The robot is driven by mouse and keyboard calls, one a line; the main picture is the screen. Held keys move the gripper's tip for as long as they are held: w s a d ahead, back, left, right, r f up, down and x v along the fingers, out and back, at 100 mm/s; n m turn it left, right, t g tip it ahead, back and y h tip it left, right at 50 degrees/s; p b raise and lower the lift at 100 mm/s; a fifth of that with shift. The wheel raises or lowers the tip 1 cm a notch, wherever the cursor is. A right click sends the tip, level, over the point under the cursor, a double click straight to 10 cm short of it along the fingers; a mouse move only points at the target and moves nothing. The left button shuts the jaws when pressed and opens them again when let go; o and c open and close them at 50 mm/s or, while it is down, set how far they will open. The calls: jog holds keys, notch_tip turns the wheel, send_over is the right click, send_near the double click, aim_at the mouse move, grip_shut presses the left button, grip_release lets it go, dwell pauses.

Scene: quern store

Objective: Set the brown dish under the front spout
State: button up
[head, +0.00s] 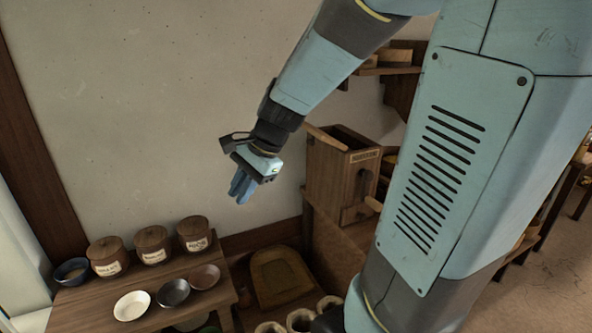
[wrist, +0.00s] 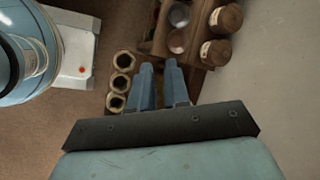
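The brown dish (head: 204,277) sits on the wooden bench at its right end, beside a dark grey dish (head: 173,292). It also appears to show beyond the fingertips in the wrist view (wrist: 178,41). The wooden quern box (head: 340,175), with a label and a crank, stands right of my gripper.
A white dish (head: 131,305) and a dark blue bowl (head: 72,271) are also on the bench (head: 222,297). Three lidded jars (head: 152,245) line its back. A wooden seat-like piece (head: 282,278) and several open sacks (head: 300,319) stand between bench and quern.

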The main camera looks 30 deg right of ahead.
jog(key=s+d+r+n+t+h, duration=0.1)
jog(key=s+d+r+n+h, duration=0.1)
jog(key=s+n, duration=0.4)
jog(key=s+d+r+n+t+h, duration=0.2)
jog(key=s+d+r+n, duration=0.2)
jog(key=s+r+n, duration=0.2)
jog(key=shift+d+r+h, duration=0.3)
jog(key=shift+h, duration=0.1)
jog(key=shift+s+d+r+n, duration=0.1)
jog(key=shift+s+d+n, duration=0.1)
jog(key=shift+n, duration=0.1)
jog(key=shift+c, duration=0.4)
jog(key=shift+a, duration=0.1)
